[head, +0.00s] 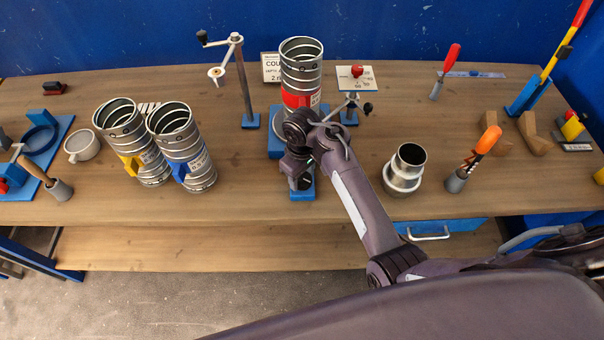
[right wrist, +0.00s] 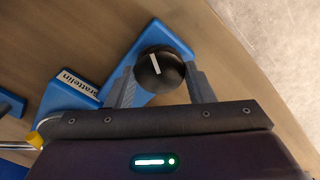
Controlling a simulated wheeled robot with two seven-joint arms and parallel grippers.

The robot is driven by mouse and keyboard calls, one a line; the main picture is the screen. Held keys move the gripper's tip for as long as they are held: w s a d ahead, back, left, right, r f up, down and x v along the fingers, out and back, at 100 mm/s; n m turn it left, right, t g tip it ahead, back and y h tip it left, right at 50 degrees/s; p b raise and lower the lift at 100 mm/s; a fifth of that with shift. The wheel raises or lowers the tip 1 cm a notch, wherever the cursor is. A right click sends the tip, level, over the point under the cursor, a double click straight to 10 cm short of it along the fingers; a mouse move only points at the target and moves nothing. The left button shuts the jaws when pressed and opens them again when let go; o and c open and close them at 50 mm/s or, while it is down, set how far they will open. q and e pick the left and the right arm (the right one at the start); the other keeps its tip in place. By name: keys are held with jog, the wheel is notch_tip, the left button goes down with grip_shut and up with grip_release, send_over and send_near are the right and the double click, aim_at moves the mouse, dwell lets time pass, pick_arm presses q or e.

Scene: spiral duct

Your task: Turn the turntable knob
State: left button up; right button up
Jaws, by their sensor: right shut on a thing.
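The black turntable knob (right wrist: 155,66) with a white pointer line shows in the right wrist view. It sits on a blue base arm (right wrist: 152,36). My right gripper (right wrist: 162,80) is shut on the knob, one finger on each side. In the head view my right gripper (head: 301,178) is low in front of the turntable's blue base (head: 276,144), and it hides the knob. A spiral duct (head: 301,70) with a red label stands upright on the turntable. My left gripper is not in view.
Two spiral ducts (head: 118,113) with yellow and blue labels stand at left. A metal collar (head: 406,166) and an orange-handled tool (head: 488,140) stand at right. The front table edge is mostly clear.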

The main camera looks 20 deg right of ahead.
jog(key=n, duration=0.7)
dwell(0.6)
jog(key=o, duration=1)
jog(key=shift+r, duration=0.1)
